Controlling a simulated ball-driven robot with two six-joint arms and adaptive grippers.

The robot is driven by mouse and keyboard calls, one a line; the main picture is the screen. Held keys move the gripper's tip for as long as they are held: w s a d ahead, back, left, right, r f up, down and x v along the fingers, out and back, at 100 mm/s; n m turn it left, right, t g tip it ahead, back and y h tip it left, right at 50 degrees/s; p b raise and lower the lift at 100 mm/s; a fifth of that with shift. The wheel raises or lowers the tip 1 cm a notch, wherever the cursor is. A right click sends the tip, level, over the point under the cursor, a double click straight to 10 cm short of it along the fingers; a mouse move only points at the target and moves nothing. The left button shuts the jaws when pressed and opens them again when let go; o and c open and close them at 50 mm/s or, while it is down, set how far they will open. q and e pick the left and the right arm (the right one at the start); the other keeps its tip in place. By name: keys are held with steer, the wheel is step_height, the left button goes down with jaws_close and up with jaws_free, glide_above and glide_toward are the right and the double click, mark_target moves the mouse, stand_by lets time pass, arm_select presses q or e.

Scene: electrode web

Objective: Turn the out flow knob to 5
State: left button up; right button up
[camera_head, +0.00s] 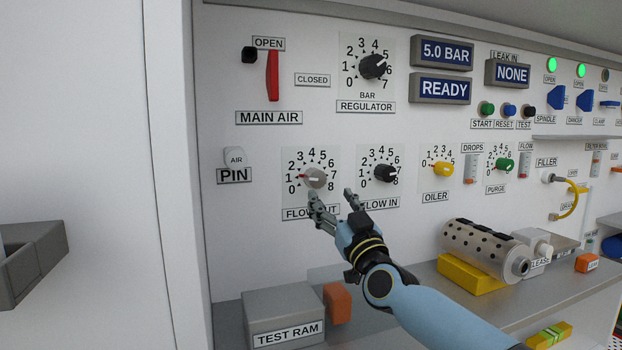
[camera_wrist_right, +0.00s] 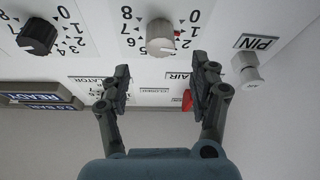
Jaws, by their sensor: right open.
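The flow out knob (camera_head: 315,178) is a round grey knob on the white panel, on a dial numbered 0 to 8, above a partly hidden FLOW OUT label. A red mark at its left side lies near the 1. The knob shows upright in front of the fingers in the right wrist view (camera_wrist_right: 160,36), where the dial appears upside down. My right gripper (camera_head: 332,195) is open and empty, just below and right of the knob in the head view. In the wrist view its spread fingers (camera_wrist_right: 161,68) stand apart from the knob. My left gripper is not in view.
The black flow in knob (camera_head: 385,173) is close on the right, the PIN button (camera_head: 235,157) on the left. The regulator knob (camera_head: 373,67) is above. Below are the test ram box (camera_head: 285,310), an orange block (camera_head: 338,303) and a perforated cylinder (camera_head: 485,248) on a shelf.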

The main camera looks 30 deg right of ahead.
mark_target(318, 180)
steer(key=b+x, duration=0.1)
steer(key=x, duration=0.6)
steer(key=shift+w+b, duration=0.25)
steer(key=shift+b, duration=0.15)
steer(key=shift+w+r, duration=0.15)
steer(key=shift+w, duration=0.1)
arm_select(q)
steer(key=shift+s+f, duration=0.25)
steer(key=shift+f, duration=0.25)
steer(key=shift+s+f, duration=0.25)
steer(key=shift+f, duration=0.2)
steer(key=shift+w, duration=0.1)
arm_select(e)
steer(key=shift+c, duration=0.9)
steer(key=c, duration=1)
steer(key=shift+o, duration=0.2)
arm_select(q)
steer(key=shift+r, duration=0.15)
